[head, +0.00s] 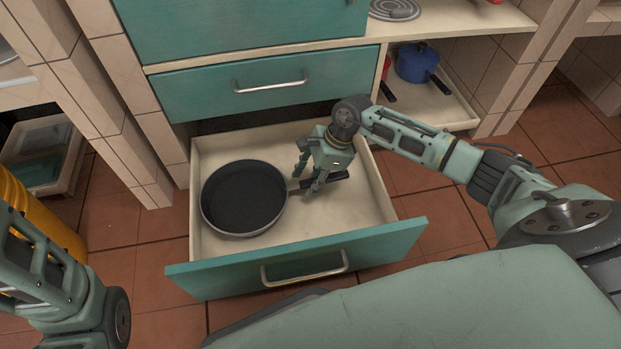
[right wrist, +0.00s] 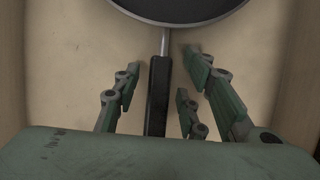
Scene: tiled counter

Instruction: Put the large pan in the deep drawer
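The large dark pan (head: 243,197) lies flat inside the open deep drawer (head: 372,205), toward its left side. Its black handle (head: 336,176) points right. In the right wrist view the pan's rim (right wrist: 185,20) shows at the top and its handle (right wrist: 158,95) runs down the middle. My right gripper (head: 306,184) is inside the drawer over the handle. In the right wrist view, its fingers (right wrist: 160,75) stand apart on both sides of the handle, with gaps to it. My left arm shows at the lower left, but its gripper is out of view.
A shut teal drawer (head: 235,90) is above the open one. A blue pot (head: 417,62) stands on the shelf at the right, with something red beside it.

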